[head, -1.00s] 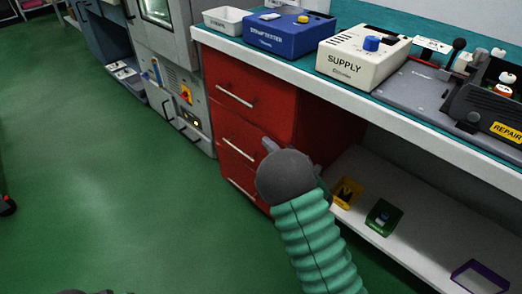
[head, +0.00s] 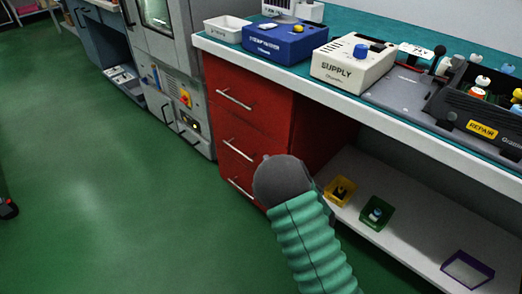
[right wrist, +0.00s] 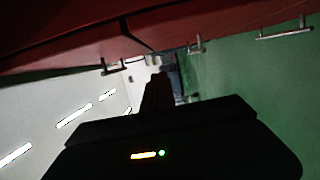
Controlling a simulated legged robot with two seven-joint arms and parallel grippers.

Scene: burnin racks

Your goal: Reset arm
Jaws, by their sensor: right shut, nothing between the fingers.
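My right arm (head: 312,240), in a ribbed green sleeve, comes in from the bottom of the head view. Its dark grey wrist (head: 283,182) is in front of the red drawer cabinet (head: 268,122) and hides most of the gripper's fingers. In the right wrist view my right gripper (right wrist: 157,92) shows as a dark shape with its fingers together and nothing held. The red drawer fronts (right wrist: 75,38) and their handles lie close above it in that view. My left gripper is not in the head view.
The workbench (head: 330,97) bears a blue tester (head: 285,42), a supply box (head: 352,63) and a black repair bin (head: 478,105). On the low shelf (head: 410,222) are yellow (head: 340,191), green (head: 376,213) and purple (head: 467,269) bins. Green floor (head: 110,190) at left is clear.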

